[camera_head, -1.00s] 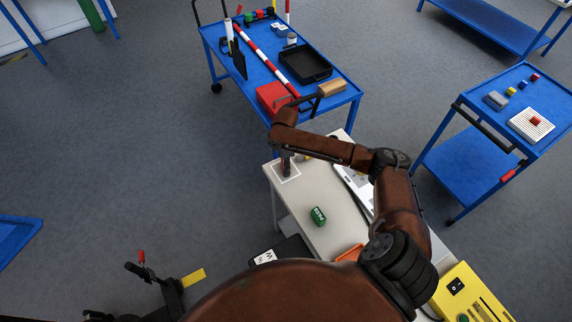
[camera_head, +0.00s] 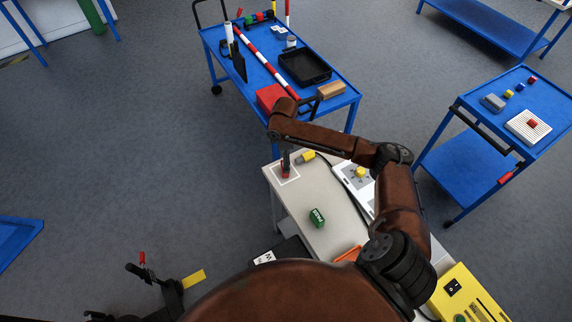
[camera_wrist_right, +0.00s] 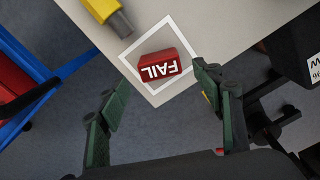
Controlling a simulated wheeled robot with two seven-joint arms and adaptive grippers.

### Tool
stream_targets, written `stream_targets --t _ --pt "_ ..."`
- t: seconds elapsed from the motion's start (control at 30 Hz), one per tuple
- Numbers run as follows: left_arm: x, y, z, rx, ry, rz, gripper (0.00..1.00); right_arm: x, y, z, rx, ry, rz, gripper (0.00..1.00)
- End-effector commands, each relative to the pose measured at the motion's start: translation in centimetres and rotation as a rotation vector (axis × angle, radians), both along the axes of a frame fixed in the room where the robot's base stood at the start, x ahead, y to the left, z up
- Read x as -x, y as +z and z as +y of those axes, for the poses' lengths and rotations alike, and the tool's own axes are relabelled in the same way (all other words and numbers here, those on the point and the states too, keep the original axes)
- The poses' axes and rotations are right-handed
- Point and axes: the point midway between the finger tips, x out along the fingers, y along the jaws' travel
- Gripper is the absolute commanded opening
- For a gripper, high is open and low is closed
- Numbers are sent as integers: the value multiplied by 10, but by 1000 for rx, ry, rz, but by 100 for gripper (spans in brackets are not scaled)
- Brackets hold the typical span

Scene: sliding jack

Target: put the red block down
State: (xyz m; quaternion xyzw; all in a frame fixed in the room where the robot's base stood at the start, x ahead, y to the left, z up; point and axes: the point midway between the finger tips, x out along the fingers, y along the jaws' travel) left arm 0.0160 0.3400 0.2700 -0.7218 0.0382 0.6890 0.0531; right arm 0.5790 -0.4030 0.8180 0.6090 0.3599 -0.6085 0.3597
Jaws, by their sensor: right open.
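The red block (camera_head: 285,172), marked FAIL, rests on the pale table (camera_head: 335,215) inside a white square outline near the table's corner. In the right wrist view the block (camera_wrist_right: 160,66) lies inside the outline (camera_wrist_right: 127,57), apart from the fingers. My left gripper is not in view.
A yellow part with a grey end (camera_head: 306,157) lies close to the block. A green block (camera_head: 317,217) sits further along the table. A white panel with a yellow knob (camera_head: 360,174) is at the right. A blue cart (camera_head: 338,103) stands behind.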

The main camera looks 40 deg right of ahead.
Motion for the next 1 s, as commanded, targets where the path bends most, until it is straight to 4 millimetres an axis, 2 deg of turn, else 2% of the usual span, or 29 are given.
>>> stream_targets --t 0.03,0.1,0.33,0.93,1.0 --pt "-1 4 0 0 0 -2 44 -1 15 0 1 0 -4 60" --pt "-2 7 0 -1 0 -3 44 -1 28 0 1 -1 -3 60" --pt "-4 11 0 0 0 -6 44 0 57 0 0 1 0 60" --pt "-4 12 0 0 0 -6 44 0 62 0 0 0 1 60" --pt "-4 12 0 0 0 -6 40 0 62 0 0 0 1 57"
